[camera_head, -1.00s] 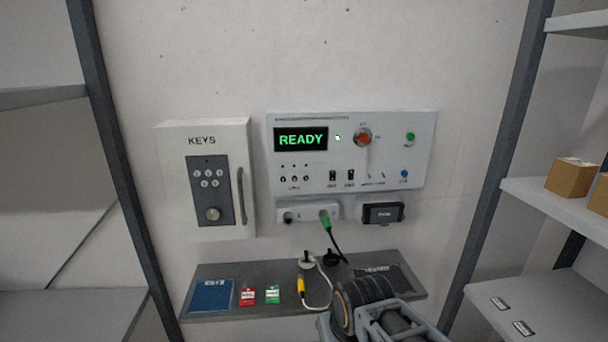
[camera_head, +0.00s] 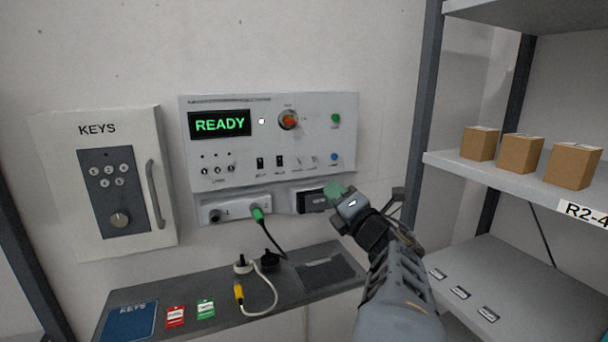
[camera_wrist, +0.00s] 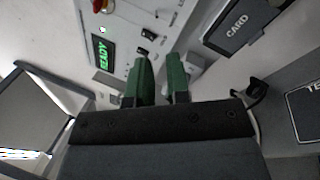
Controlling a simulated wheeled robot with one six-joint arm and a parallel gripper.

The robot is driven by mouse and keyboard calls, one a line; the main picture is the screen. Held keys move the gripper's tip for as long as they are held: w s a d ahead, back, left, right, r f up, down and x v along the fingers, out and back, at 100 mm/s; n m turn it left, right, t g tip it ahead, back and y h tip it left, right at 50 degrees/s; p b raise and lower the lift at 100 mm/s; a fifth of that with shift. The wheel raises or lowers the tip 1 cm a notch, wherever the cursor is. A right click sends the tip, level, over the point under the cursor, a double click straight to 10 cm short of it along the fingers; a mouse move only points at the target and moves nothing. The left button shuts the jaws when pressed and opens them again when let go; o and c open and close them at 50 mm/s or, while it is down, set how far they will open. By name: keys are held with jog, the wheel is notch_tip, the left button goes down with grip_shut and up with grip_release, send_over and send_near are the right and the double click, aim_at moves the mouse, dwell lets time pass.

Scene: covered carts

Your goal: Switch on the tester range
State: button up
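The tester panel (camera_head: 270,175) is a light grey box on the wall with a lit green READY display (camera_head: 220,124). It carries an orange-red knob (camera_head: 289,120), a green button (camera_head: 336,119), a blue button (camera_head: 334,157) and small dark switches (camera_head: 270,162). Their small labels are too blurred to read, so I cannot tell which one is the range switch. My gripper (camera_head: 336,192) is in front of the panel's lower right, apart from it. In the wrist view, its two green fingers (camera_wrist: 162,78) stand apart with nothing between them, and the display (camera_wrist: 103,50) shows beyond.
A green plug (camera_head: 258,214) sits in the socket strip under the panel, beside a dark card unit (camera_head: 312,201). A shelf (camera_head: 120,318) below holds tags, a cable and a blue booklet. The KEYS cabinet (camera_head: 150,240) is left; a rack with boxes (camera_head: 520,152) is right.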

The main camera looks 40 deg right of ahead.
aim_at(301, 163)
jog(key=w+r+p, duration=0.1)
jog(key=w, duration=0.3)
jog(key=w+r+n+y+p, duration=0.1)
jog(key=w, duration=0.3)
jog(key=w+r+n, duration=0.1)
jog(key=w, duration=0.3)
jog(key=shift+w+d+r+y+p, duration=0.1)
jog(key=shift+w+d+y+p, duration=0.2)
jog(key=shift+p, duration=0.1)
grip_shut()
